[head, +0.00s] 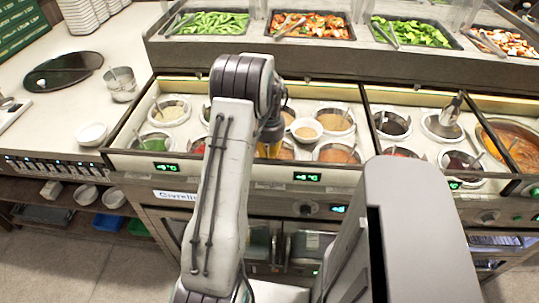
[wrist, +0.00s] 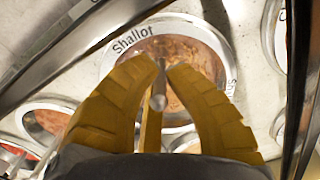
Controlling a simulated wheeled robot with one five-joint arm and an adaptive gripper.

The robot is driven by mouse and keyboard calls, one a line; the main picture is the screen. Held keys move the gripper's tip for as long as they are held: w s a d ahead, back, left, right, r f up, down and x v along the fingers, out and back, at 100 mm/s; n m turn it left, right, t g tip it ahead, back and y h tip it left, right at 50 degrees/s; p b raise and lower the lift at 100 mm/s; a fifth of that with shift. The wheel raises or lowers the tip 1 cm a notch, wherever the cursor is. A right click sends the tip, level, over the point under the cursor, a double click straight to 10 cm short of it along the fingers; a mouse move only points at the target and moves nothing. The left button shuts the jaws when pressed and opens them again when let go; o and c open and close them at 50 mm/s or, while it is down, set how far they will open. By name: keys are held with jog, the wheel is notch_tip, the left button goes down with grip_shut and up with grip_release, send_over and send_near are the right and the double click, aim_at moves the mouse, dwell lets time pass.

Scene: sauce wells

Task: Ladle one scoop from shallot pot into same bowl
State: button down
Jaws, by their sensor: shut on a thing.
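The shallot pot (wrist: 200,55) fills the middle of the wrist view, with "Shallot" printed on its pale rim and brown-orange sauce inside. My gripper (wrist: 161,72) has yellow fingers closed around a grey ladle handle (wrist: 158,100) over this pot. The ladle's scoop end is hidden, so I cannot tell whether it holds sauce. In the head view my gripper (head: 268,150) is low among the wells, mostly behind my arm. A small white bowl (head: 306,129) with tan contents sits between the wells, just right of my gripper.
Other sauce wells surround it, including a tan one (head: 335,120) and a dark one (head: 392,124). A raised shelf of vegetable trays (head: 310,25) stands behind. A metal rail runs along the front edge. Another white bowl (head: 92,134) is on the left counter.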

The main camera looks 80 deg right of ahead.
jog(key=shift+f, duration=0.15)
jog(key=c, duration=0.5)
grip_release()
dwell(0.4)
dwell(0.4)
jog(key=shift+d+r+p, duration=0.1)
jog(key=shift+r+p, duration=1.35)
jog(key=shift+r, duration=0.6)
jog(key=shift+r+p, duration=0.45)
jog(key=shift+r, duration=0.2)
jog(key=shift+r+p, duration=1.3)
jog(key=shift+r, duration=0.55)
